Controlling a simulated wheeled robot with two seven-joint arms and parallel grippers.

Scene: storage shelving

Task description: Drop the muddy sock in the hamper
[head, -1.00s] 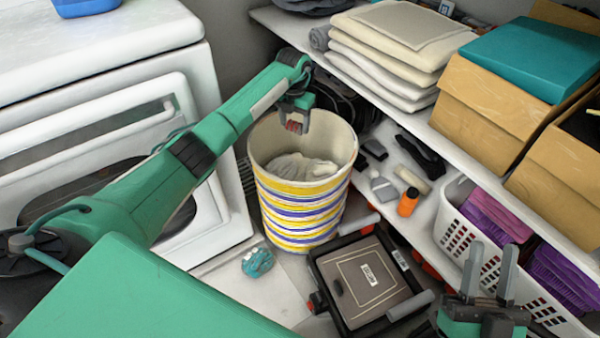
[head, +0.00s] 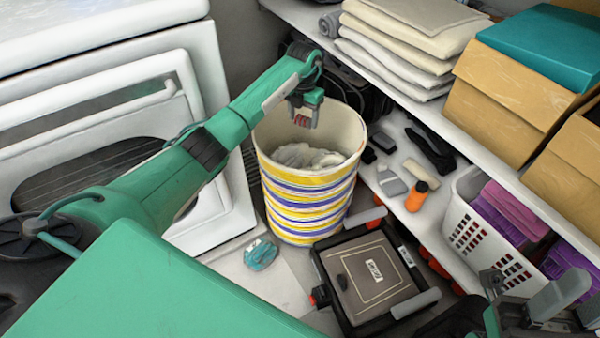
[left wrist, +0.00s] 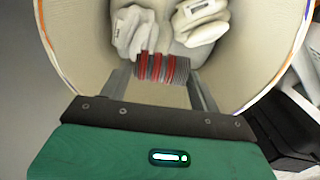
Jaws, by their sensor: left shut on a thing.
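The hamper (head: 306,208) is a tall round bin with yellow, purple and white stripes, standing open on the floor beside the white machine. Pale cloths (head: 305,156) lie inside it. My left gripper (head: 303,118) points down over the hamper's mouth, inside the rim's outline. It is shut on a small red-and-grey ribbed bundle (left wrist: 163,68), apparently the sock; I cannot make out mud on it. In the left wrist view the bundle sits between the fingers, with the pale cloths (left wrist: 200,22) below. My right gripper (head: 525,290) is at the lower right, fingers apart and empty.
A teal lump (head: 261,254) lies on the floor by the hamper. A black-framed case (head: 368,275) stands in front. The shelf holds folded cloths (head: 405,45), boxes (head: 505,100), an orange bottle (head: 416,196) and a white basket (head: 465,235). The white machine (head: 100,110) bounds the left.

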